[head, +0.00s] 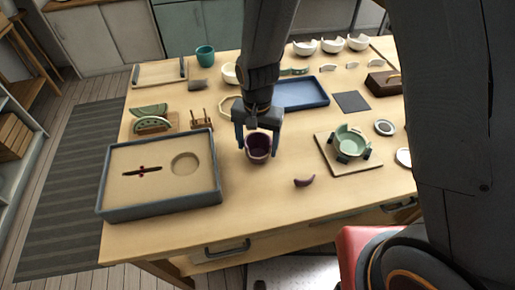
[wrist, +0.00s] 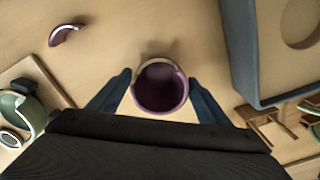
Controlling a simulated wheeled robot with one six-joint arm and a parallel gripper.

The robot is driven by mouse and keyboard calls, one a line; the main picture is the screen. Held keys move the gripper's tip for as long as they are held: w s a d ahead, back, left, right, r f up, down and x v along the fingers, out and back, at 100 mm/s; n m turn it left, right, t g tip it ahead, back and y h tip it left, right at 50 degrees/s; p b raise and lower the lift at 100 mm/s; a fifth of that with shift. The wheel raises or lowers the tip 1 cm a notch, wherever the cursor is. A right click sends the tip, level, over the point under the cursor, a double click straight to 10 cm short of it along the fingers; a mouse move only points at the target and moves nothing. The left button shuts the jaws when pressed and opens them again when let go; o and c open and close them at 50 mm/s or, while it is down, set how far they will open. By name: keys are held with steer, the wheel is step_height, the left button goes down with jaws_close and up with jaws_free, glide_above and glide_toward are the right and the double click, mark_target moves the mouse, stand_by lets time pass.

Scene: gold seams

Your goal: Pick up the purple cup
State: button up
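The purple cup (head: 258,150) stands upright on the wooden table, its mouth facing up, with a lighter rim. In the wrist view the cup (wrist: 160,88) sits between the two blue fingers of my gripper (wrist: 160,90). In the head view my gripper (head: 258,142) points down over the cup with one finger on each side. The cup's base is mostly hidden from above.
A grey-rimmed tray (head: 212,178) stands to the left. A curved purple fragment (head: 304,181) lies to the front right. A green pot (head: 350,143) sits on a wooden board (head: 376,164) at the right. A blue tray (head: 300,94) lies behind. The table in front of the cup is clear.

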steer(key=c, duration=0.6)
steer(key=shift+r, duration=0.15)
